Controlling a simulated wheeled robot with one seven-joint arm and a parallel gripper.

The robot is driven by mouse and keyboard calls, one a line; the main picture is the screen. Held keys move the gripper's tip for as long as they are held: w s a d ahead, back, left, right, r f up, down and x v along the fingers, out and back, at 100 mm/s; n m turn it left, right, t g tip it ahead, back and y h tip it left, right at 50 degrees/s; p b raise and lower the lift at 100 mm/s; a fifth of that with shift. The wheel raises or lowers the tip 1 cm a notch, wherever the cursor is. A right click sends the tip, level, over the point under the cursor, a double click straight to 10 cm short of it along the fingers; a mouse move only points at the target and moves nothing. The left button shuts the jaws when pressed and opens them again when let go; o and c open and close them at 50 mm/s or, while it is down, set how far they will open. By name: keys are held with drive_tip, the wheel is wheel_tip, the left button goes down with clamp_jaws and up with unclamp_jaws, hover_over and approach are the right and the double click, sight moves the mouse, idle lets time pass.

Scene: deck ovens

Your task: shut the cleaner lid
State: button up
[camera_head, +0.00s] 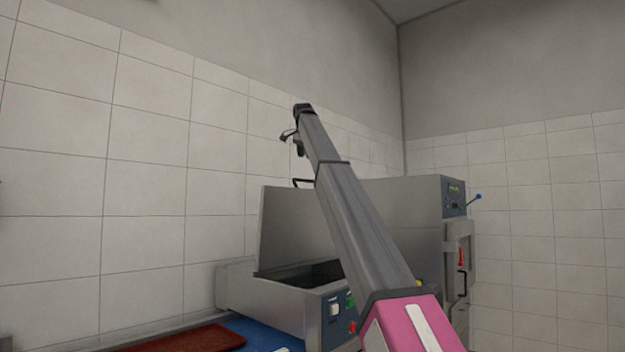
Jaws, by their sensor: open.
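The cleaner (318,302) is a low steel box with a dark open well and a control panel on its front. Its lid (285,230) stands raised, nearly upright, at the back of the well. A black handle (303,183) is at the lid's top edge. My arm crosses in front of the lid's right part and the well. My gripper (287,136) shows small at the far end of the arm, above the lid handle and apart from it in the picture. Its jaws are open, and nothing shows between them. The arm partly hides it.
A steel oven-like unit (425,215) with a panel and a blue-knobbed lever (477,197) stands at the right, partly behind my arm. A reddish-brown board (190,338) and a blue surface (250,330) lie at lower left. Tiled walls close off the back.

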drive_tip(key=x, duration=1)
drive_tip(key=shift+w+f, duration=0.15)
drive_tip(key=shift+f, duration=0.25)
clamp_jaws()
